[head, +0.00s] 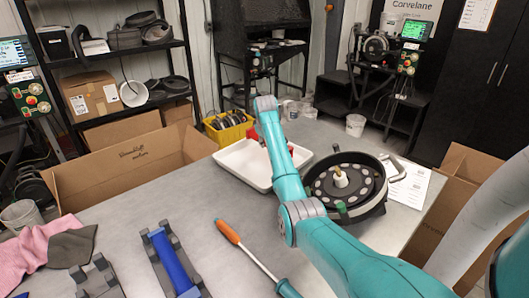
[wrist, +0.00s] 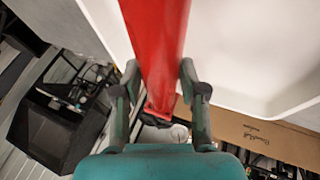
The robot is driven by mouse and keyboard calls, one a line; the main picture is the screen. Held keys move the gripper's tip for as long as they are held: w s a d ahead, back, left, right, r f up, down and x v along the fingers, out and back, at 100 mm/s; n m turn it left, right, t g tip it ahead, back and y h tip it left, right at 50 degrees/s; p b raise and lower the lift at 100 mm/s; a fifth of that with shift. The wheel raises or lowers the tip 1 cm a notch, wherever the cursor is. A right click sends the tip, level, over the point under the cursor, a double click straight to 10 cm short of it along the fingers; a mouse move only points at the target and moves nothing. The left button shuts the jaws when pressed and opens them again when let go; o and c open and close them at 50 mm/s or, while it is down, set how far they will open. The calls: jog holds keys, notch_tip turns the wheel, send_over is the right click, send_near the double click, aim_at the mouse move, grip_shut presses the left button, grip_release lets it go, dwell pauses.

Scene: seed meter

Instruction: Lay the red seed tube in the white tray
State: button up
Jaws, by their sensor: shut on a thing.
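The red seed tube (wrist: 160,45) is between the two fingers of my gripper (wrist: 159,80) in the wrist view, with my gripper shut on it. In the head view only small red parts of the tube (head: 253,132) show beside my teal arm, over the far side of the white tray (head: 232,170). My gripper is mostly hidden behind the arm there. The tray lies on the grey table, and its visible floor looks empty. Its pale surface also fills much of the wrist view (wrist: 245,60). I cannot tell whether the tube touches the tray.
A round black seed meter (head: 368,210) stands right of the tray. A blue tube (head: 172,262) rests in a grey cradle at left, near a pink cloth (head: 32,248). A yellow crate (head: 228,128) stands behind the tray.

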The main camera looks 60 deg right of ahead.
jog(key=shift+f, duration=2.55)
jog(key=shift+f, duration=0.1)
jog(key=o, duration=1.2)
jog(key=v, duration=1.2)
